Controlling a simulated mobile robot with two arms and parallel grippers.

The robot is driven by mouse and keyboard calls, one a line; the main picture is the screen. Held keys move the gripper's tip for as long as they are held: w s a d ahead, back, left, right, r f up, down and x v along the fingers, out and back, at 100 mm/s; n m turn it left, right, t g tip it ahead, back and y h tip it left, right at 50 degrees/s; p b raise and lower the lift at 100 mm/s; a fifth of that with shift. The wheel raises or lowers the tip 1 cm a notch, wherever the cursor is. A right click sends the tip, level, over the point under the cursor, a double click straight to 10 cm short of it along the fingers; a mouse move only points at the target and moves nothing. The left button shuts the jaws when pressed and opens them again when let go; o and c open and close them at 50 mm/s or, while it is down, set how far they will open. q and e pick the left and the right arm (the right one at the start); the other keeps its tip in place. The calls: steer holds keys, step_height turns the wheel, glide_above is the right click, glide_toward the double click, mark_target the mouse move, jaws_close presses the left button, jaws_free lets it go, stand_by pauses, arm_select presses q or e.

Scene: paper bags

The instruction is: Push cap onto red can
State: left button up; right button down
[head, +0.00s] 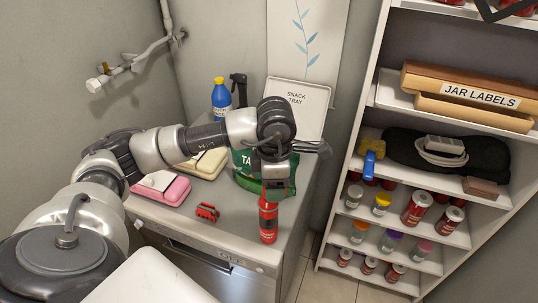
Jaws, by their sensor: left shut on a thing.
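The red can (268,226) stands upright near the front right corner of the grey counter (232,238). My left gripper (272,190) points down directly over the can's top and is shut. A small reddish piece, apparently the cap, shows at its fingertips; the fingers hide most of it. I cannot tell whether it touches the can or is seated on it. My right gripper is not in view.
A green container (243,178) stands close behind the can. A small red object (207,212), a pink case (168,192), a blue bottle (221,101) and a snack tray sign (298,98) are also on the counter. A stocked shelf (352,166) stands at right.

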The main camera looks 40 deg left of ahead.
arm_select(q)
steer(key=n, duration=0.1)
steer(key=a+r+n, duration=0.1)
steer(key=n, duration=0.1)
steer(key=a+r+n, duration=0.1)
steer(key=shift+w+n+p, duration=0.4)
steer(key=shift+w+a+r+n, duration=0.15)
steer(key=shift+a+r+n, duration=0.05)
steer(key=shift+n, duration=0.6)
steer(key=shift+a+r+n, duration=0.1)
steer(key=shift+n, duration=0.3)
steer(key=shift+w+n, duration=0.1)
steer(key=shift+n, duration=0.2)
steer(key=shift+f+b, duration=0.8)
steer(key=shift+f, duration=0.9)
steer(key=shift+f+b, duration=0.65)
steer(key=shift+f, duration=0.4)
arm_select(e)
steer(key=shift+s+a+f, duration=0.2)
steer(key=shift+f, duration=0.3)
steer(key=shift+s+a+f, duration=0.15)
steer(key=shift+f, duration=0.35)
arm_select(q)
steer(key=shift+b, duration=0.65)
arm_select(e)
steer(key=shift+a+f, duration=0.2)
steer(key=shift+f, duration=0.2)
